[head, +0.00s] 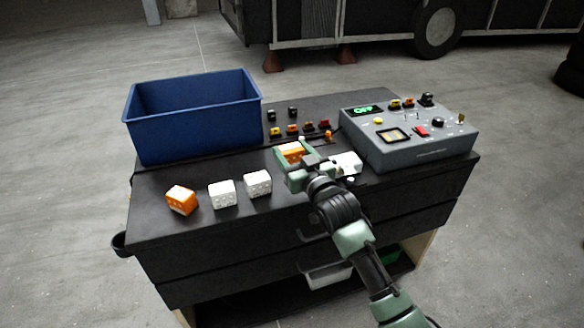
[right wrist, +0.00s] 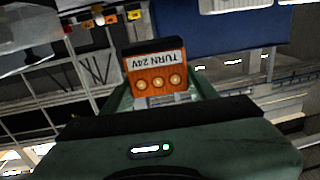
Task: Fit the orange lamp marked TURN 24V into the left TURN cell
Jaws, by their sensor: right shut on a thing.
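The orange lamp (head: 291,150) is between the fingers of my right gripper (head: 293,156), over the cart top. In the right wrist view the orange lamp (right wrist: 155,78) shows a white label reading TURN 24V, upside down, with a row of round contacts and a dark upper part. My right gripper (right wrist: 157,98) is shut on it. How high it is above the cart top is hard to tell. Another orange lamp (head: 181,200) sits at the cart's front left; its marking is unreadable. I cannot make out the left TURN cell. My left gripper is not in view.
On the cart (head: 150,225) are white lamps (head: 222,194) (head: 258,183) (head: 347,163), a blue bin (head: 190,125), several small connectors (head: 292,130) and a grey test box (head: 410,140) with a green display. A coach (head: 375,25) stands behind.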

